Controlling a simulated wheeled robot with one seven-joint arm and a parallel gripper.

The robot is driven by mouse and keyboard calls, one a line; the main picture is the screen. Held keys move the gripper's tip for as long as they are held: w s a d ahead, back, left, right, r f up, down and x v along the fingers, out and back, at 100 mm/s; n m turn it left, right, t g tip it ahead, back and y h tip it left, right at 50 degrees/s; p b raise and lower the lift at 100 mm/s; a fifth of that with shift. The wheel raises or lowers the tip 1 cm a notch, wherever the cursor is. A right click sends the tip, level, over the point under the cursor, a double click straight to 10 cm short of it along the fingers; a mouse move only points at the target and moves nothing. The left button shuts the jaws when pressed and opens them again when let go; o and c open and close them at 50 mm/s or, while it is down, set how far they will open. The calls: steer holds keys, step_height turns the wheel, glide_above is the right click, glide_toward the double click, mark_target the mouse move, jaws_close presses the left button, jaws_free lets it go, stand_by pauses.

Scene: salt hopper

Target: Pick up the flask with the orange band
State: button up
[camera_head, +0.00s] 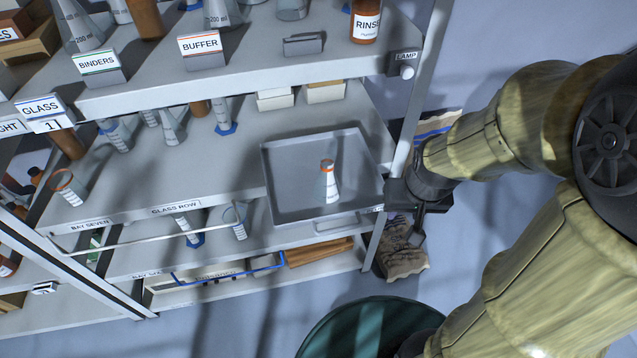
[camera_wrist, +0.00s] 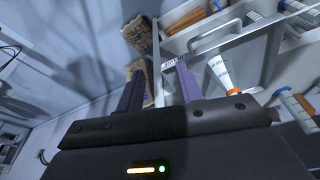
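The flask with the orange band (camera_head: 331,188) is small, white and conical, with an orange ring at its neck. It stands upright in a grey shallow tray (camera_head: 285,205) at the right end of the glass shelf. In the wrist view the flask (camera_wrist: 220,70) is right of the right finger, outside the finger gap, with its orange ring toward the camera. My gripper (camera_head: 418,232) is right of the tray, beside the shelf's right post, apart from the flask. In the wrist view my gripper (camera_wrist: 158,72) has its fingers apart with nothing between them.
The shelf post (camera_head: 412,120) stands between my arm and the tray's right side. The upper shelf (camera_head: 250,72) overhangs behind the tray. Glassware (camera_head: 172,128) stands to the left. A paper sack (camera_head: 402,255) and a green bin (camera_head: 365,325) are below.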

steer(key=o, duration=0.4)
steer(key=shift+o, duration=0.3)
steer(key=shift+a+f, duration=0.15)
steer(key=shift+a, duration=0.05)
steer(key=w+a+f+n+t+h, duration=0.1)
steer(key=a+f+n+h, duration=0.2)
steer(key=n, duration=0.5)
steer(key=w+a+f+n+t+h, duration=0.1)
steer(key=a+f+n+t+h, duration=0.1)
steer(key=a+n+h, duration=0.3)
steer(key=w+a+f+n+t+h, duration=0.2)
steer(key=a+f+n+h, duration=0.1)
steer(key=a+n, duration=0.5)
steer(key=shift+a+f+n+h+b, duration=0.2)
steer(key=shift+n+h, duration=0.15)
steer(key=shift+n, duration=0.35)
steer(key=shift+a+f+n+h+b, duration=0.1)
steer(key=shift+f+n+h+b, duration=0.2)
steer(key=shift+n, duration=0.4)
steer(key=a+n+t+y, duration=0.1)
steer(key=a+n+t, duration=0.4)
steer(key=a+t, duration=0.2)
steer(key=shift+a+r+n+y, duration=0.3)
steer(key=shift+a+r+y, duration=0.05)
steer(key=shift+a, duration=0.6)
